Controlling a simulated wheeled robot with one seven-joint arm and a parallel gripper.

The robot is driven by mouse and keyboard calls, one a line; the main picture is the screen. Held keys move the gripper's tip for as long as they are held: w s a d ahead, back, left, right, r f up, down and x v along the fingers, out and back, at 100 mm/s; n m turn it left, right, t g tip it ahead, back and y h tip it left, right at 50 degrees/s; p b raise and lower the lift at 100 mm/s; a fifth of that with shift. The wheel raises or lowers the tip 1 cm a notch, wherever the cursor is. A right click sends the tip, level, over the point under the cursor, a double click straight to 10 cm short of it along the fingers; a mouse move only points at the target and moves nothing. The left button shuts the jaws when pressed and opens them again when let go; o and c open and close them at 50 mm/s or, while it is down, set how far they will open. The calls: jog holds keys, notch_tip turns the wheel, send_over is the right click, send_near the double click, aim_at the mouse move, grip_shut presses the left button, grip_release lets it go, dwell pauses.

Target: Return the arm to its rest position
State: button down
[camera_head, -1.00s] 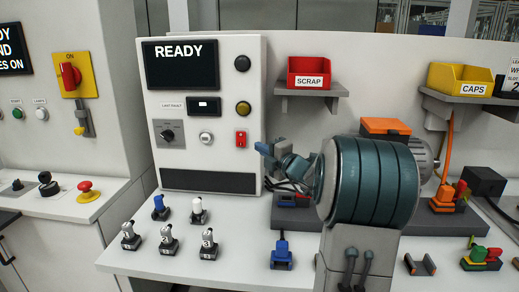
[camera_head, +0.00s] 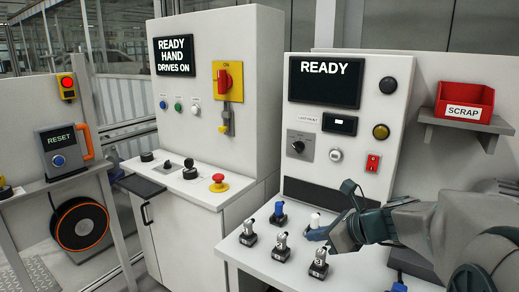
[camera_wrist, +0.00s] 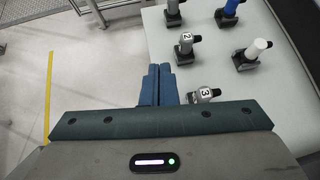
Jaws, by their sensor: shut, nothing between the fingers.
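My arm reaches in from the right of the head view, low in front of the control panel with the READY screen (camera_head: 325,82). My gripper (camera_head: 313,234) is at its left end, over the bench with the small numbered handles. In the wrist view my gripper's blue fingers (camera_wrist: 159,72) are shut together and empty. They show over the bench's edge, beside handle 2 (camera_wrist: 185,45) and handle 3 (camera_wrist: 205,96). I cannot tell their height above the bench. The arm's right part is cut off by the picture edge.
A blue-topped handle (camera_head: 278,212) and a white-topped handle (camera_head: 315,221) stand near my gripper. A red SCRAP bin (camera_head: 464,104) sits on a shelf at right. A cabinet with a red emergency button (camera_head: 218,182) stands left. Open floor (camera_wrist: 90,70) lies beside the bench.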

jog(key=s+f+n+g+h, duration=0.2)
jog(key=s+f+n+h, duration=0.1)
jog(key=s+n, duration=0.6)
jog(key=s+d+f+n+g+h, duration=0.1)
jog(key=s+n+h, duration=0.4)
jog(key=s+n, duration=0.5)
jog(key=shift+s+d+f+n+g+p, duration=0.3)
jog(key=shift+f+n+g, duration=0.75)
jog(key=shift+n, duration=2.45)
jog(key=shift+a+f, duration=0.15)
jog(key=shift+a, duration=0.05)
